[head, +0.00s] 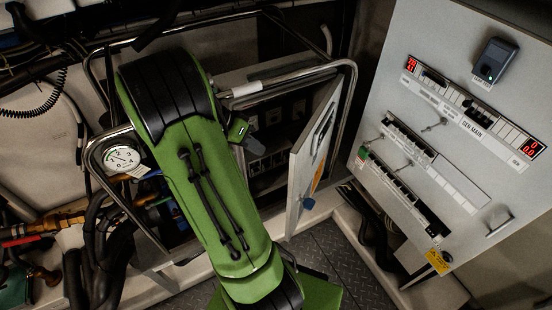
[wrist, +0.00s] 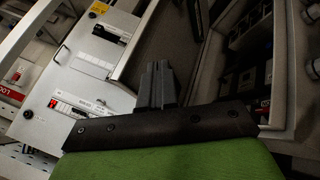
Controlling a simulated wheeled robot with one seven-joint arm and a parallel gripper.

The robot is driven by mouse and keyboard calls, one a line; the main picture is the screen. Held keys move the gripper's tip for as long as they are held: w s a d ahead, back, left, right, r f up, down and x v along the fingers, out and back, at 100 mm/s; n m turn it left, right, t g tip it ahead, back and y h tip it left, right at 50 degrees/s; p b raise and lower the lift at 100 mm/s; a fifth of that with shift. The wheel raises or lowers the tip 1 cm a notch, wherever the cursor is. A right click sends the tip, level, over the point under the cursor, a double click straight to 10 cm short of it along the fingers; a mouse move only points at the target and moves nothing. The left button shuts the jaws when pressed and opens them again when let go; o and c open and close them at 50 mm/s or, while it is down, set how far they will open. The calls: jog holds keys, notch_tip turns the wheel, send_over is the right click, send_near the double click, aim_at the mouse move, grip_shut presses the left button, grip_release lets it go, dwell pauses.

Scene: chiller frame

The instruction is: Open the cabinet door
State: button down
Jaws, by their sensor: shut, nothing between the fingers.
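The cabinet (head: 262,80) stands behind my green arm in the head view. Its grey door (head: 312,150) stands open, swung out at the right side of the opening, with a dark handle on its outer face. Dark switchgear shows inside the cabinet. In the wrist view my gripper (wrist: 160,84) has its two dark fingers together with nothing between them. The door's dark inner face (wrist: 168,42) appears beyond the fingers, and the cabinet interior (wrist: 250,50) is at the right. Whether the fingers touch the door I cannot tell.
A bent metal rail (head: 285,78) runs around the cabinet front. A white breaker panel (head: 450,120) stands to the right of the door. A pressure gauge (head: 122,158) and dark hoses (head: 100,225) are at the left. Chequered floor (head: 335,265) shows below.

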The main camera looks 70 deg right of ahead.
jog(key=s+d+f, duration=0.1)
jog(key=s+f, duration=0.2)
jog(key=s, duration=0.3)
jog(key=shift+f, duration=0.4)
jog(key=shift+s, duration=0.1)
